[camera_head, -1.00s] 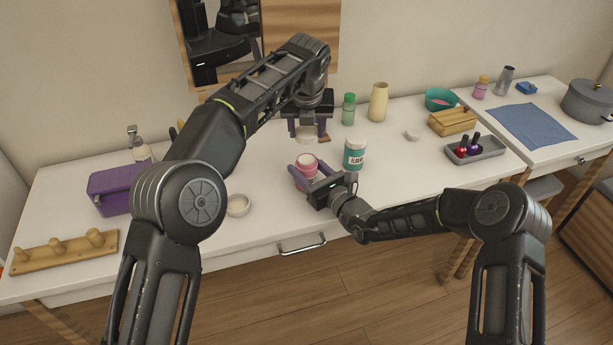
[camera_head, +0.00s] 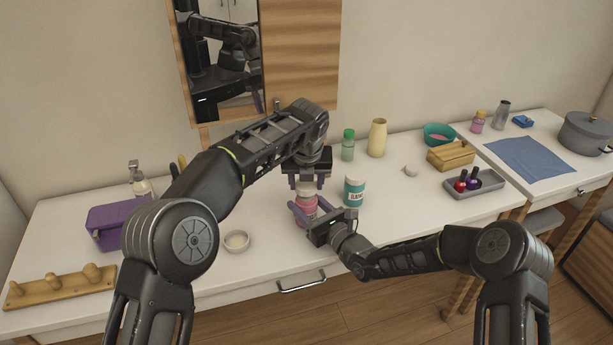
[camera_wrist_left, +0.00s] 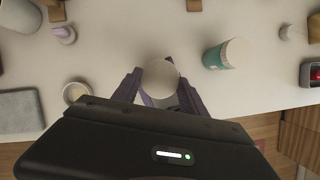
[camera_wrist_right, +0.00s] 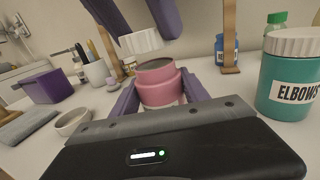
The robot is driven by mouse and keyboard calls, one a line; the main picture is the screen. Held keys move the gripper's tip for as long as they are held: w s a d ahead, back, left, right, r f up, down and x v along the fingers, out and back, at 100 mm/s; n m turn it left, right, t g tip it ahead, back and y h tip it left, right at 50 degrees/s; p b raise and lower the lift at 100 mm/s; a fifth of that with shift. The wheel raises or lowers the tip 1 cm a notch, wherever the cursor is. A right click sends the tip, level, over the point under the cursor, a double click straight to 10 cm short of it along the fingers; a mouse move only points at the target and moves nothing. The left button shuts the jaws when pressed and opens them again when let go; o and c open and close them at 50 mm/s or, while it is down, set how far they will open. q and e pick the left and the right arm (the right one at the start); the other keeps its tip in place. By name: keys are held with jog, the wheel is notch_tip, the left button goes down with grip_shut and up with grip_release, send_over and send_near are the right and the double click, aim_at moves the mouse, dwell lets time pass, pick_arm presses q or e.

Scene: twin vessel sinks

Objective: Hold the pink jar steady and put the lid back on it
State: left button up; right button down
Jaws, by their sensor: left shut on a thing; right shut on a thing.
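The pink jar (camera_head: 306,205) stands upright near the counter's front edge, its open mouth showing in the right wrist view (camera_wrist_right: 160,88). My right gripper (camera_head: 307,213) is shut around the jar's sides. My left gripper (camera_head: 306,181) is shut on the white ribbed lid (camera_wrist_right: 141,41), pointing down from above. The lid is just above the jar, apart from it, and looks slightly tilted and left of the mouth in the right wrist view. In the left wrist view the lid (camera_wrist_left: 160,78) hides most of the jar.
A teal jar (camera_head: 354,191) with a white lid stands close on the right. A small white bowl (camera_head: 236,241) is on the left, with a purple box (camera_head: 112,225) beyond. A green bottle (camera_head: 348,145) and yellow vase (camera_head: 377,138) stand behind.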

aim_at(304, 188)
pick_arm(q)
jog(key=shift+f, duration=0.15)
dwell(0.7)
jog(key=shift+f, duration=0.8)
jog(key=shift+f, duration=0.55)
dwell(0.4)
jog(key=shift+a+f+m+h, duration=0.1)
jog(key=shift+a+m+h, duration=0.15)
jog(key=shift+m, duration=0.65)
jog(key=shift+d+m+h, duration=0.1)
jog(key=shift+m+h, duration=0.25)
jog(key=shift+m, duration=0.45)
jog(key=o, duration=1.3)
